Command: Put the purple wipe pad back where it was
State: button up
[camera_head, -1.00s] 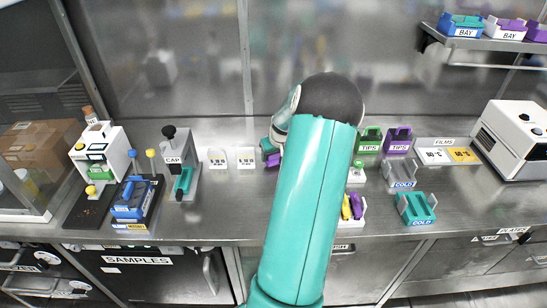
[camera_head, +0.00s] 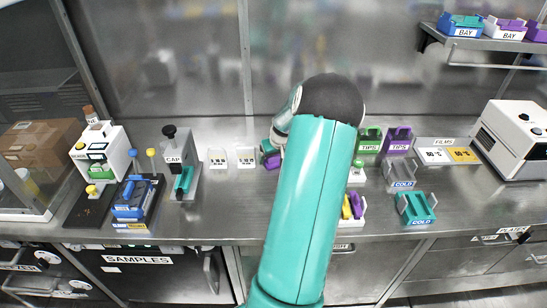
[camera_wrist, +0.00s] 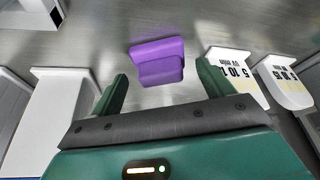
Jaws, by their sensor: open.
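The purple wipe pad (camera_wrist: 158,62) lies on the steel bench in the wrist view, a stepped block just beyond my fingers. My gripper (camera_wrist: 161,82) is open, with one green finger on each side of the view and nothing between them. The pad sits ahead of the gap, apart from both fingers. In the head view a bit of purple (camera_head: 266,146) shows left of my arm, near the white cards. My arm hides most of the bench around it, and the gripper is mostly hidden there.
White numbered cards (camera_wrist: 236,72) stand right of the pad, and a white block (camera_wrist: 52,115) is at left.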

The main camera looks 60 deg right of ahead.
jog(key=v, duration=1)
jog(key=shift+r, duration=0.4)
jog(key=shift+a, duration=0.15)
jog(key=w+a+r+n, duration=0.1)
jog(key=w+a+r, duration=0.3)
jog(key=a, duration=0.5)
jog(key=w+a+r+n, duration=0.2)
jog(key=w+a+r, duration=0.25)
jog(key=a, duration=0.45)
jog(key=w+a+r+n, duration=0.1)
jog(key=w+a+r, duration=0.25)
jog(key=a, duration=0.55)
jog(key=s+a+r+n+t+y, duration=0.1)
jog(key=s+a, duration=0.3)
jog(key=a, duration=0.9)
jog(key=s+a+r+n+t+y, duration=0.1)
jog(key=s+a, duration=0.4)
jog(key=a, duration=0.9)
jog(key=shift+s+a+r+n+y, duration=0.25)
jog(key=shift+r+n+y, duration=0.25)
jog(key=shift+r+n, duration=0.5)
jog(key=shift+f, duration=0.1)
